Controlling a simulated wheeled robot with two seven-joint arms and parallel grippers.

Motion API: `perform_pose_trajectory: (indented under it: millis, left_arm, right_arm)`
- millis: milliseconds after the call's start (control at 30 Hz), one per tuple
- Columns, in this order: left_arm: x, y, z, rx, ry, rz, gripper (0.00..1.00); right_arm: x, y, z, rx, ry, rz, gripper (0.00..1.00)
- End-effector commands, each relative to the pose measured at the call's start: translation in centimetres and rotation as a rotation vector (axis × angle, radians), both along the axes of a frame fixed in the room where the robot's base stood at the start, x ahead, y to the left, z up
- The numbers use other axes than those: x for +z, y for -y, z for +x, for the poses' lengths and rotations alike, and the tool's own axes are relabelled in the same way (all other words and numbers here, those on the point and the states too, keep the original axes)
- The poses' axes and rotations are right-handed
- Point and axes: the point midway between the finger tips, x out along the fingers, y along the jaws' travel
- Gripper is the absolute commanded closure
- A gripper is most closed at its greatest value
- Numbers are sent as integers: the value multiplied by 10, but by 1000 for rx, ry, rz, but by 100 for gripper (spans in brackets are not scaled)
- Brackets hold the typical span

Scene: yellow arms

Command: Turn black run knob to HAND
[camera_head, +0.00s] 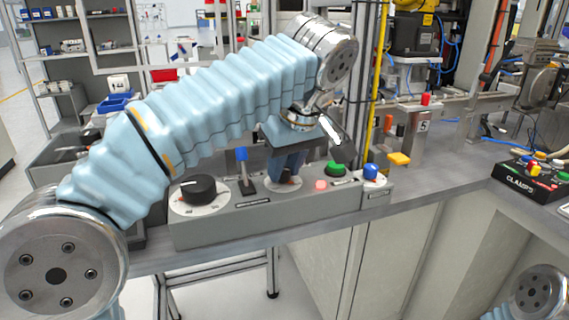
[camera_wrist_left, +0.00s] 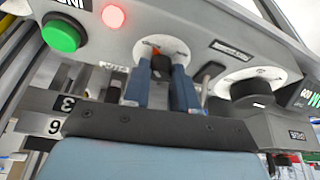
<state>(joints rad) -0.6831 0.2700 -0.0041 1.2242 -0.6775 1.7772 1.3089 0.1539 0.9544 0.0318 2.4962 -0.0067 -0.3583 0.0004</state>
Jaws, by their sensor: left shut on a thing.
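The black run knob (camera_head: 286,181) sits on a round white dial in the middle of the grey control panel (camera_head: 215,232). My left gripper (camera_head: 287,172) points down onto it, with its blue fingers shut on the knob. In the left wrist view, the small black knob (camera_wrist_left: 161,66) shows between the two fingertips (camera_wrist_left: 160,78), with an orange-red mark beside it on the white dial. The fingers and gripper body hide much of the knob and dial. I cannot read the dial's positions. My right gripper is out of view; only part of my right arm shows at the lower right.
A large black knob (camera_head: 198,188) and a blue-tipped lever (camera_head: 242,160) stand left of the gripper. A green button (camera_head: 335,168), a lit pink button (camera_head: 320,185) and a blue button (camera_head: 371,171) lie to the right. A clamps box (camera_head: 525,187) stands far right.

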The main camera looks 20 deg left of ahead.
Motion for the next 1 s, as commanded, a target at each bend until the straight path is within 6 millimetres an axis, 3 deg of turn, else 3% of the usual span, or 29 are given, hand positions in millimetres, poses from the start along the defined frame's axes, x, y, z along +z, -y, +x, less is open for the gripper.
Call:
perform_pose_trajectory:
  millis: [533, 567, 700, 1000]
  left_arm:
    - [0, 0, 0, 26, -1, -1, 100]
    - [0, 0, 0, 26, -1, -1, 71]
    - [0, 0, 0, 25, -1, 0, 50]
    - [1, 1, 0, 25, 0, 0, 47]
  right_arm:
    - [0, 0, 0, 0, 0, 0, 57]
    - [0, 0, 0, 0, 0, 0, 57]
    - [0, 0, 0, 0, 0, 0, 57]
    - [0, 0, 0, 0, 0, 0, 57]
